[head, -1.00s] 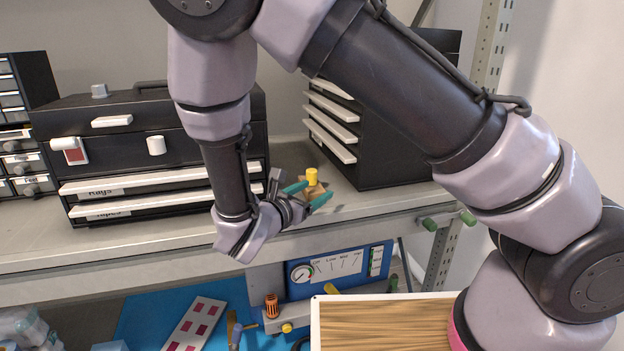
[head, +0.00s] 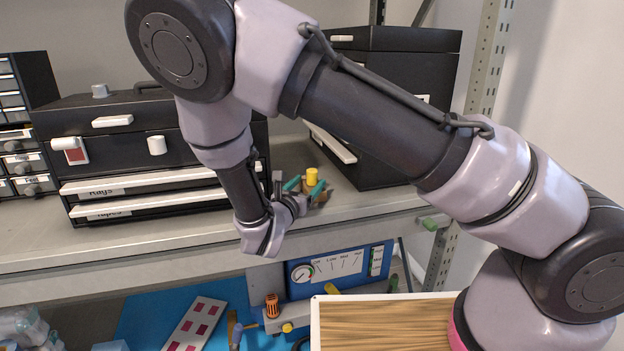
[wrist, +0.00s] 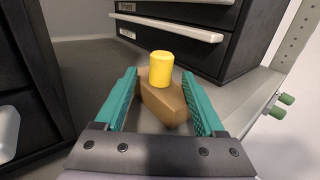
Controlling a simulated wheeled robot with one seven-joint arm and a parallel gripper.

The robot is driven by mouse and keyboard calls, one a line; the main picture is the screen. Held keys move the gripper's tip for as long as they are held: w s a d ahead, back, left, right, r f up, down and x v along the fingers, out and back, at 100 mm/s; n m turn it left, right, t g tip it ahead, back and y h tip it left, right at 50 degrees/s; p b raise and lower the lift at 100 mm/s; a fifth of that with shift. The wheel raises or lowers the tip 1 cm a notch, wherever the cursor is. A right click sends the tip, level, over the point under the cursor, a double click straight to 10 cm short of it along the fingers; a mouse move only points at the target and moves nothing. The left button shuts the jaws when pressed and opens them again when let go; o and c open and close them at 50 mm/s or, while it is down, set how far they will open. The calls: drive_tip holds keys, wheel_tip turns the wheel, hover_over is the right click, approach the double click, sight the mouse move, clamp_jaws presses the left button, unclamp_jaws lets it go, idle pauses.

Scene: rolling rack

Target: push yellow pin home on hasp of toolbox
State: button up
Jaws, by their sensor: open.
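The yellow pin (head: 312,176) is a short upright cylinder on a brown block (head: 318,193) on the shelf, between the two black toolboxes. The block also shows in the wrist view (wrist: 165,104), with the yellow pin (wrist: 161,69) standing on its top. My gripper (head: 304,187) is open and empty, with its teal fingers either side of the near part of the block. In the wrist view my gripper (wrist: 165,98) points at the block. I cannot tell whether a finger touches it. The left toolbox (head: 160,125) has white latches on its front; no yellow pin shows there.
Another black drawer case (head: 385,150) stands right behind the block. A metal shelf (head: 120,243) runs along the front, with green pegs (head: 433,223) at its right end. Below are a blue gauge panel (head: 340,268) and a wooden board (head: 380,325).

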drive_tip(key=shift+x, duration=0.8)
clamp_jaws()
drive_tip(key=shift+r, duration=0.1)
